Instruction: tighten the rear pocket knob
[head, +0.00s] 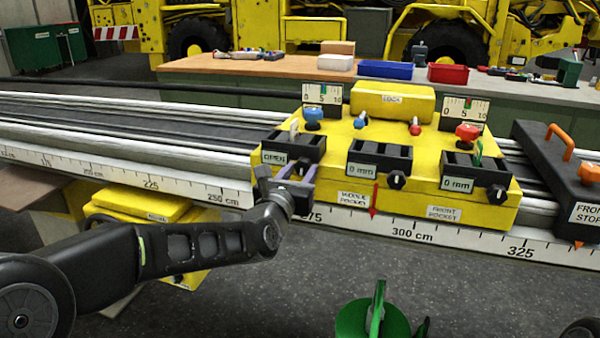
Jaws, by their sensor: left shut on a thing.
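The yellow carriage (335,150) sits on the long rail and carries three black pockets in a row along its front. The left, rear pocket (299,146) has a plate reading OPEN. The middle pocket (380,158) and front pocket (475,170) read 0 mm, and their black knobs show on the front. My left gripper (290,192) reaches in from the lower left and is shut at the front of the rear pocket, where its knob sits. The fingers hide most of that rear knob. My right gripper is not in view.
Blue knobs (313,118) and red knobs (467,133) stand on the carriage top near two gauges. A dark front stop (560,170) with orange handles is at right. A green object (374,318) shows at the bottom edge. Bins stand on the bench behind.

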